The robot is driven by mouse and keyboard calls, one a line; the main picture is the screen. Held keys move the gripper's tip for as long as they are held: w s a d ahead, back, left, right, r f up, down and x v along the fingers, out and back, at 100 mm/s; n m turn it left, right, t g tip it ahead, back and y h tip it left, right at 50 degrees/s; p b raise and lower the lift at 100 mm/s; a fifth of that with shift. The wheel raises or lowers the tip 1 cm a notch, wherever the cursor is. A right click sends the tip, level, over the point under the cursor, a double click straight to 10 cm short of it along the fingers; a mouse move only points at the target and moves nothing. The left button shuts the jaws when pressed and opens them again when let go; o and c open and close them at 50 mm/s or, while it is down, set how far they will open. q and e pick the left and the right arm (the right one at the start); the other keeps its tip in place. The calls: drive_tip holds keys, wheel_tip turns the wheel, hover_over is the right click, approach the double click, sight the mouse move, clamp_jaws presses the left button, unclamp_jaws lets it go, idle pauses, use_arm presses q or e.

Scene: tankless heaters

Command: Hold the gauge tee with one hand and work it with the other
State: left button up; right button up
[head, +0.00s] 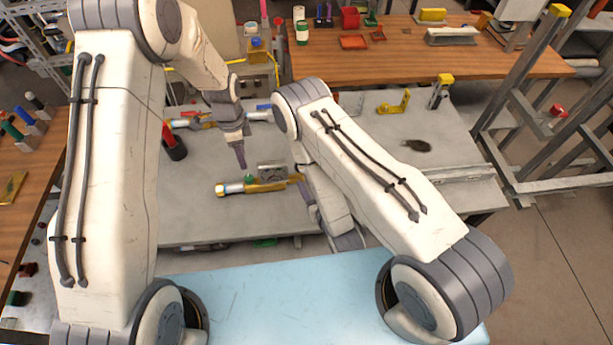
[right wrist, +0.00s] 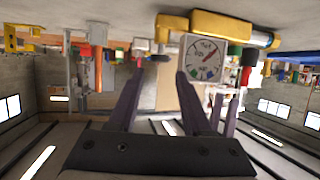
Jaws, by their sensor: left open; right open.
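The gauge tee (head: 265,187) lies on the grey bench, with a yellow body and a white and blue end to the left. Its square gauge (head: 272,171) stands out on the far side. In the right wrist view the tee (right wrist: 205,22) is at the top, seen upside down, with its white dial (right wrist: 205,58) facing me. My left gripper (head: 241,163) points down, open and empty, above and behind the tee's left part. My right gripper (right wrist: 160,72) is open, with the dial just right of its fingers; in the head view my right arm mostly hides it, near the tee's right end.
Yellow and white fittings (head: 190,123) and a dark red-topped cylinder (head: 174,146) are on the bench's left. A yellow bracket (head: 394,103) and a dark round patch (head: 417,146) are right. A wooden table (head: 400,58) stands behind. The bench's front left is clear.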

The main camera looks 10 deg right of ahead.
drive_tip(key=x, duration=0.9)
drive_tip(key=shift+w+a+f, duration=0.1)
drive_tip(key=shift+w, duration=0.25)
clamp_jaws()
idle(0.9)
